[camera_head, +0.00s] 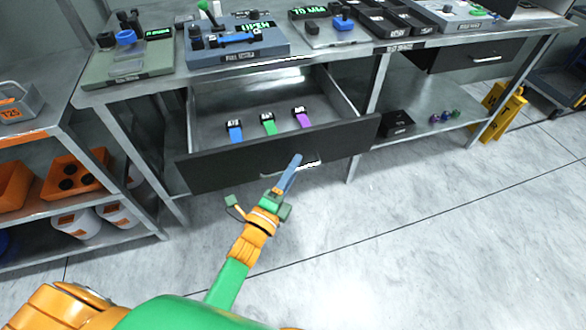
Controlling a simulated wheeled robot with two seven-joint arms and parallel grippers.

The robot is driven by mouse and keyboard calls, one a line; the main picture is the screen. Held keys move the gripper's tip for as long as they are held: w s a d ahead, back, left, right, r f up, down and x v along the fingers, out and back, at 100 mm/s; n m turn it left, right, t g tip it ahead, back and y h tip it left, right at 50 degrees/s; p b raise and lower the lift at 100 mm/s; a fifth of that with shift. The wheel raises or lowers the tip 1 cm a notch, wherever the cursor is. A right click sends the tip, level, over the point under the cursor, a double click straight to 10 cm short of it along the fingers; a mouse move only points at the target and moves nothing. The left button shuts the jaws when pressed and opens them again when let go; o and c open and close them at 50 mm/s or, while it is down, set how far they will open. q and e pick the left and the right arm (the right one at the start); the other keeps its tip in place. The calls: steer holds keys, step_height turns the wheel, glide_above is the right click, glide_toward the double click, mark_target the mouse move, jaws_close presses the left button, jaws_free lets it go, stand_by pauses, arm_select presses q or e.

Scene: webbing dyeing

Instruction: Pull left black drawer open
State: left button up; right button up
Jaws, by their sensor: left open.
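The left black drawer (225,168) under the steel table is pulled out, with its inside showing. Three small tags with black tops, blue, green and purple, lie in it. My left gripper (268,190) is open just in front of the drawer front. My right gripper is out of view.
The steel table (330,55) carries several devices and black trays. A second black drawer (470,57) at the right is shut. A shelf with orange bins (75,172) stands at the left. A yellow stand (500,110) is at the right. The floor in front is clear.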

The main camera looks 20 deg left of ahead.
arm_select(q)
steer(key=r+v, duration=0.1)
steer(key=v, duration=0.6)
steer(key=shift+f, duration=0.45)
steer(key=s+f+n+g+y+p, duration=0.1)
steer(key=s+f+n+g+p, duration=0.3)
steer(key=f, duration=0.4)
steer(key=s+f+n+g+y+p, duration=0.1)
steer(key=s+f+n+g+p, duration=0.25)
steer(key=f+n+g, duration=0.35)
steer(key=s+a+f+n+g+p, duration=0.1)
steer(key=s+f+n+g, duration=0.1)
steer(key=s, duration=0.5)
steer(key=s+a+f+n+g+y+p, duration=0.1)
steer(key=s+a+f+n+g, duration=0.1)
steer(key=s, duration=0.6)
steer(key=s+a+f+n+g+p, duration=0.1)
steer(key=s+a+f+n+g, duration=0.1)
steer(key=s+f, duration=0.4)
steer(key=shift+s+a+n+g+y, duration=0.25)
steer(key=shift+s+n+g+y, duration=0.25)
steer(key=shift+s+n, duration=0.6)
